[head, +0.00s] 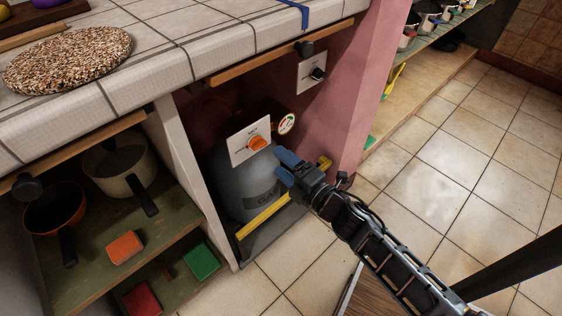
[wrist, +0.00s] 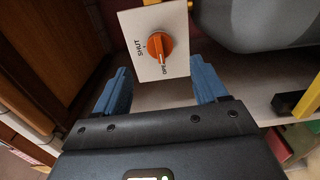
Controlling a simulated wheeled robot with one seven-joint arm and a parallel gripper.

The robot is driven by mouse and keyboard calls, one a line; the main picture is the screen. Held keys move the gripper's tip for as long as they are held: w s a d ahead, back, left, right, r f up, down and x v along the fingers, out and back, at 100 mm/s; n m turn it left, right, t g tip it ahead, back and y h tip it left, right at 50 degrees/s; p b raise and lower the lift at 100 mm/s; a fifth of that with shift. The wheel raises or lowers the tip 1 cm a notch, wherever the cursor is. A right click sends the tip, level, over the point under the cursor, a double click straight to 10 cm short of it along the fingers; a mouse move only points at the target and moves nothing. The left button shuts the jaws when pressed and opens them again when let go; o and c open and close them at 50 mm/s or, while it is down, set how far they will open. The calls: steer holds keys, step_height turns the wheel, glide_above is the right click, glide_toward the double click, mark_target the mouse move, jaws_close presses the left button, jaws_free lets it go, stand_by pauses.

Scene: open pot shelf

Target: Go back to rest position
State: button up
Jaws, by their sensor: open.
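My gripper (head: 284,165) is in front of the gas cylinder compartment, its two blue fingers apart and empty. In the wrist view my gripper (wrist: 160,90) shows a finger at each side, with a white plate (wrist: 139,25) and its orange knob (wrist: 155,46) in the picture between and beyond them. The plate carries the words "SHUT" and "OPE"; the knob's pointer is toward the "OPE" side. In the head view the orange knob (head: 257,144) sits just left of the fingertips, and I see no contact with it.
The grey gas cylinder (head: 232,180) stands behind a yellow bar (head: 262,215). A pink pillar (head: 362,90) is to the right and the tiled counter (head: 190,40) above. A shelf with pans (head: 120,165) is at left. Open tiled floor (head: 450,170) lies at right.

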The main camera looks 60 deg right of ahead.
stand_by(0.4)
steer(key=s+a+r+m+g+y, duration=0.1)
steer(key=s+a+r+m+y, duration=0.2)
steer(key=s+a+r+m, duration=0.65)
steer(key=s+a+r+m+g+y, duration=0.2)
steer(key=s+a+r+m, duration=0.35)
steer(key=s+a, duration=0.65)
step_height(320, 180, up, 20)
steer(key=s+d+p, duration=0.1)
steer(key=d+p, duration=0.1)
steer(key=p, duration=1.8)
steer(key=shift+s+d+p, duration=0.25)
steer(key=shift+s+p, duration=0.05)
steer(key=shift+s, duration=0.05)
